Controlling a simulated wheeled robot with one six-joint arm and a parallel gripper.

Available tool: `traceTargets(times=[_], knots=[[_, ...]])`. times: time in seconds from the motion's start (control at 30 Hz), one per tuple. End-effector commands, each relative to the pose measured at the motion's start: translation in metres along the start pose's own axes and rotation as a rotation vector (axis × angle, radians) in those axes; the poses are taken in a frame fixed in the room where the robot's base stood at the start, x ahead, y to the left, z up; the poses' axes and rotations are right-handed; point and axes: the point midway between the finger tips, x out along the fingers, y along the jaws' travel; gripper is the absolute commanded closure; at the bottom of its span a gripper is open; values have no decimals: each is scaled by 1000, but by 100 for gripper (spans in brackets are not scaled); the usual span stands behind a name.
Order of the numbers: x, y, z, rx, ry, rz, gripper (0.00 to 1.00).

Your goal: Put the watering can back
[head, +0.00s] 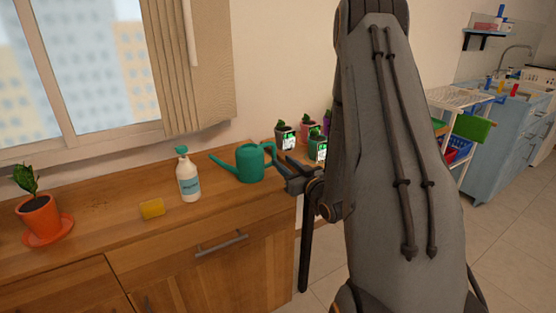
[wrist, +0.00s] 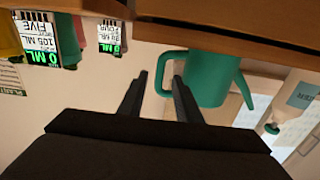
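The teal watering can (head: 250,163) stands upright on the wooden counter (head: 110,235), near its right end. Its spout points left and its handle points right, toward my gripper (head: 284,172). In the wrist view, which is upside down, the can (wrist: 211,80) is just beyond the fingers. My gripper (wrist: 160,78) is open, with its two fingers apart. The can's handle shows between the fingertips, and I see no finger closed on it. I cannot tell how deep the handle lies between them.
Small pots with green displays (head: 318,150) stand behind my gripper. My arm hides part of that area.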

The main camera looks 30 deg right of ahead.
Motion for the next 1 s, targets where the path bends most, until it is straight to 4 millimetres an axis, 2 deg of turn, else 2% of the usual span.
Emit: traceTargets(times=[0.13, 0.33, 1.0], knots=[[-28, 1, 0, 1, 0, 2, 69], [-48, 1, 0, 1, 1, 1, 69], [-52, 0, 0, 0, 1, 0, 69]])
